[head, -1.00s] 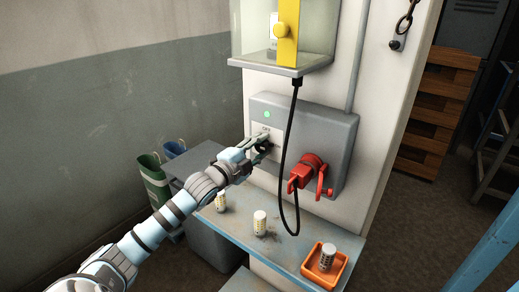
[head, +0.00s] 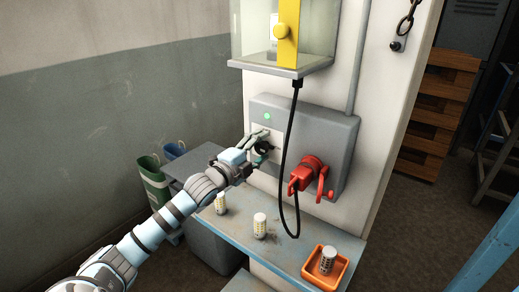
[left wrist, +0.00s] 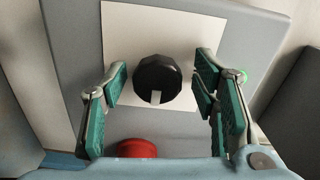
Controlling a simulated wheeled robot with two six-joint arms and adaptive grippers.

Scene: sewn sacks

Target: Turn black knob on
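The black knob (head: 263,149) is on a white plate on the grey wall box. In the left wrist view the knob (left wrist: 157,75) shows whole, with a white mark on its rim pointing toward the bottom of the picture. My left gripper (head: 259,147) is at the knob. It is open, with its green-padded fingers (left wrist: 160,82) on either side of the knob and a visible gap on each side. My right gripper is not in view.
A green lamp (head: 267,116) is lit on the grey box (head: 318,125). A red plug-like part (head: 306,174) and a hanging black cable (head: 285,170) are to the right. Below, a shelf (head: 285,255) holds white cylinders (head: 260,226) and an orange tray (head: 312,275).

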